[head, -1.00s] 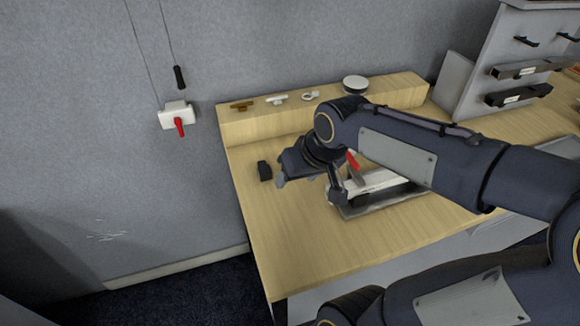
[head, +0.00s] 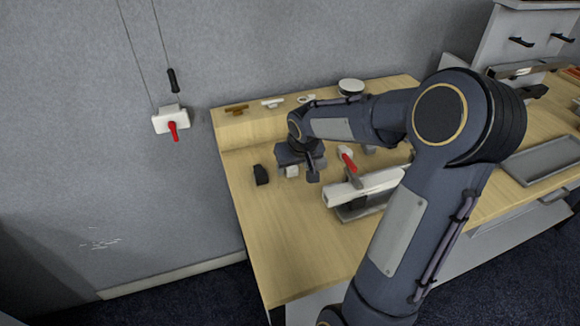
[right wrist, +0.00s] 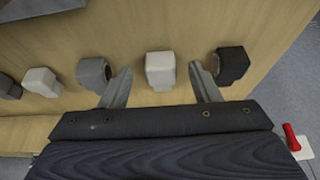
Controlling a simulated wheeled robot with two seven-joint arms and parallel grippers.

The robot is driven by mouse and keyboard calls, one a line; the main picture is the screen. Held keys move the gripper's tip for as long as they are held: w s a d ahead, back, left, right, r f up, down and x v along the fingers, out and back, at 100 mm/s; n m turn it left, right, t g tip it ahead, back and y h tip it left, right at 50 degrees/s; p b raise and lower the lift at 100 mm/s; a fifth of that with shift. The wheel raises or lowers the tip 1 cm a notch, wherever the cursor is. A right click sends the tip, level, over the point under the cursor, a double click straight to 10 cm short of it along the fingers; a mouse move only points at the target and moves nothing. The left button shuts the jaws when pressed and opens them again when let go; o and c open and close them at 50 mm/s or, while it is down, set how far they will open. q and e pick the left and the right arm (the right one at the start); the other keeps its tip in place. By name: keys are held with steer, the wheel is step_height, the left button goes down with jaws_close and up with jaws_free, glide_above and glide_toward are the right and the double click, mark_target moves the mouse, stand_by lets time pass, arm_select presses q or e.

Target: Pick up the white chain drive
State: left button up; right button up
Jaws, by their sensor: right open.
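A small white block-shaped part (head: 292,171), which I take to be the white chain drive, stands on the wooden table. In the right wrist view the white part (right wrist: 160,71) lies between the spread fingers, with a gap on each side. My right gripper (right wrist: 161,82) is open and points down over it. In the head view the right gripper (head: 297,174) partly hides the parts around it. A second white part (right wrist: 42,81) stands farther left in the wrist view. My left gripper is out of view.
A black part (right wrist: 231,65) stands close beside one finger and a grey part (right wrist: 94,73) beside the other. A white device with a red lever (head: 362,187) stands nearby. A raised ledge (head: 240,130) runs behind. The table's front left is clear.

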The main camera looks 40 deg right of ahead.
steer(key=shift+x, duration=0.85)
steer(key=shift+c, duration=0.5)
steer(key=c, duration=1)
steer(key=shift+o, duration=0.2)
steer(key=shift+r, duration=0.1)
